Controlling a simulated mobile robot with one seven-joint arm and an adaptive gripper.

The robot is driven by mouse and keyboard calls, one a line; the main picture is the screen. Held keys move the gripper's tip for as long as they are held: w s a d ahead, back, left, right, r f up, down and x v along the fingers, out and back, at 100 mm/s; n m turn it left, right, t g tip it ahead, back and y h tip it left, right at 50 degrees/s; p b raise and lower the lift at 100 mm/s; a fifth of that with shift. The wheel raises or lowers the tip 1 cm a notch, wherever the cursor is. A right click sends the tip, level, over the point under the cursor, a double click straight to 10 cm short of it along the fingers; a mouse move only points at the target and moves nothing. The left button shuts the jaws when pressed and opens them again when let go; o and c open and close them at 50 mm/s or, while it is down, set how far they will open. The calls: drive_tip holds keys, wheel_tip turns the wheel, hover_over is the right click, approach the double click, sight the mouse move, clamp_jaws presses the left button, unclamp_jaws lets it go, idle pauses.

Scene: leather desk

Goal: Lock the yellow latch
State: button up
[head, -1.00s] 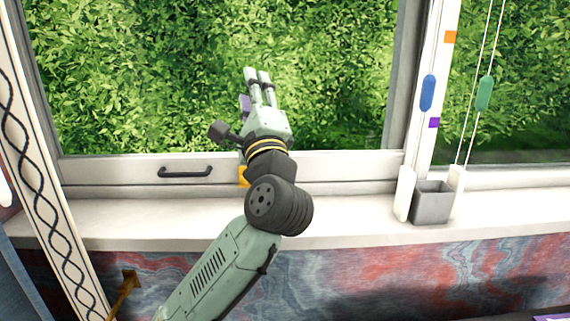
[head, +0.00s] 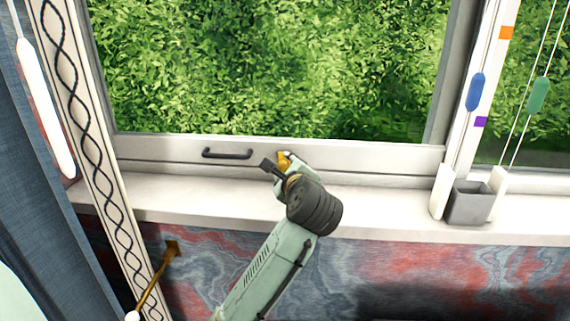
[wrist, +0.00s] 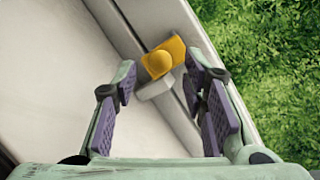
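The yellow latch (head: 284,160) is on the lower rail of the window frame, right of the dark handle. In the wrist view the latch (wrist: 162,62) shows as a rounded yellow knob on a yellow plate, with a pale grey piece just below it. My gripper (wrist: 160,85) is open, its purple-padded fingers apart, with the latch ahead of and roughly between the fingertips. No contact with the latch is visible. In the head view my gripper (head: 290,162) is at the rail, its fingers partly hidden by my wrist.
A dark handle (head: 228,153) is on the rail to the left. The white sill (head: 390,212) is clear around my arm. A grey box (head: 470,203) and blue (head: 476,92) and green (head: 538,95) cord pulls are at the right. A blue curtain (head: 35,190) hangs left.

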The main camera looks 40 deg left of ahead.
drive_tip(key=shift+x, duration=1.1)
drive_tip(key=shift+r, duration=0.1)
clamp_jaws()
